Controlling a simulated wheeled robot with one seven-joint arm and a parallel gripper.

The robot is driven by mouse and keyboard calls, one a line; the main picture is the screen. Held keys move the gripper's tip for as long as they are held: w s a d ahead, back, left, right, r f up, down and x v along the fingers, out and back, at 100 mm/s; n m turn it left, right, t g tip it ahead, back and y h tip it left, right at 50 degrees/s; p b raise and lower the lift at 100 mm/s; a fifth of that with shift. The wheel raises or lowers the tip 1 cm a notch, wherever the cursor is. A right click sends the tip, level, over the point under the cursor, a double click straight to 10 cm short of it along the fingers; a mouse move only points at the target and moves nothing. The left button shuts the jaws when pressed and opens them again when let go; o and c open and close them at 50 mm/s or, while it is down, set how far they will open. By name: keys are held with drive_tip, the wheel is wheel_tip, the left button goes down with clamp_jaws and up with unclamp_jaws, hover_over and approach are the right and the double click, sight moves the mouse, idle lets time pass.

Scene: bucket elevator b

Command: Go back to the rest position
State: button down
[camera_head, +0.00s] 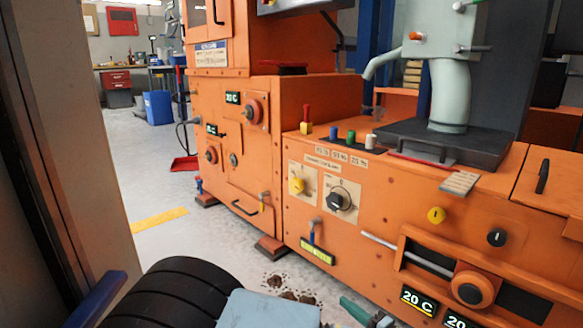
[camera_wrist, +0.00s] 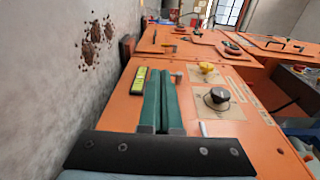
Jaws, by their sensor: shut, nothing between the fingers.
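My gripper (camera_wrist: 160,76) shows in the wrist view as two long green fingers lying side by side, shut and empty. In the head view, part of my gripper (camera_head: 354,309) shows at the bottom edge, low in front of the orange machine (camera_head: 262,215). In the wrist view the fingers overlap the machine's orange front panel (camera_wrist: 122,112) in the picture, beside a yellow-green label (camera_wrist: 139,82). I cannot tell how far the fingertips are from the panel.
The panel carries a yellow knob (camera_head: 297,185), a black dial (camera_head: 339,198) and a round orange knob (camera_head: 472,289). A grey-green pipe (camera_head: 449,95) stands on top. Brown dirt (camera_head: 290,294) lies on the floor. Clear floor (camera_head: 150,185) stretches left of the machine.

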drive_tip(key=s+a+r+n+g+h+p, duration=0.1)
drive_tip(key=a+r+n+g+p, duration=0.15)
drive_tip(key=a+r+g, duration=0.35)
drive_tip(key=s+a+r+n+g+h+p, duration=0.1)
drive_tip(key=s+a+r+n+g, duration=0.1)
drive_tip(key=a+r+n+g, duration=0.35)
drive_tip(key=s+a+r+n+h+p, duration=0.1)
drive_tip(key=a+r+h+p, duration=0.2)
drive_tip(key=r, duration=0.5)
drive_tip(key=s+a+r+h, duration=0.1)
drive_tip(key=a+r+h, duration=0.25)
drive_tip(key=r, duration=0.45)
drive_tip(key=s+a+r+n+h+p, duration=0.1)
drive_tip(key=a+r+h+p, duration=0.2)
drive_tip(key=r, duration=0.6)
drive_tip(key=w+d+p+v, duration=0.1)
drive_tip(key=w+p+v, duration=0.2)
drive_tip(key=p+v, duration=1.5)
drive_tip(key=w+d+r+p+v, duration=0.1)
drive_tip(key=w+p+v, duration=0.3)
drive_tip(key=p+v, duration=1.4)
drive_tip(key=shift+a+r+g+p, duration=0.35)
drive_tip(key=shift+r+p, duration=0.2)
drive_tip(key=shift+r, duration=0.1)
drive_tip(key=shift+w+y, duration=0.1)
drive_tip(key=shift+y, duration=0.15)
